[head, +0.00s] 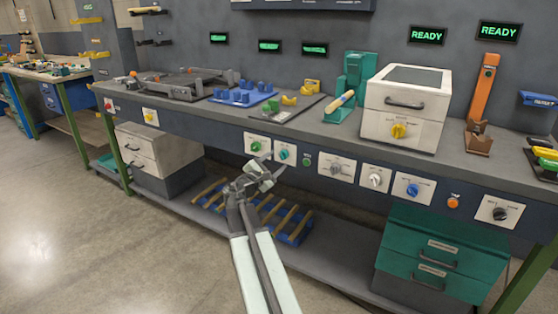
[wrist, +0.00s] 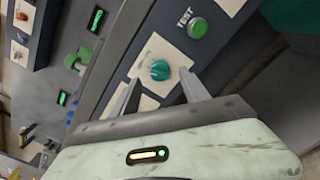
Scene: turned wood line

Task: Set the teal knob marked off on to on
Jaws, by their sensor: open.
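The teal knob (head: 284,154) sits on a white plate on the dark front panel of the workbench. In the wrist view the teal knob (wrist: 160,69) is round and ribbed. Its marks are too small to read, so I cannot tell which way it points. My gripper (head: 271,164) is in front of the panel, close to the knob. In the wrist view my gripper (wrist: 159,78) is open, with one finger toward each side of the knob. I cannot tell if the fingers touch it.
A green button (wrist: 197,28) marked TEST is beside the teal knob. A green knob (head: 256,146) is on its left and a grey knob (head: 336,169) farther right. The bench top (head: 225,115) overhangs the panel. A blue rack (head: 290,228) stands on the lower shelf.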

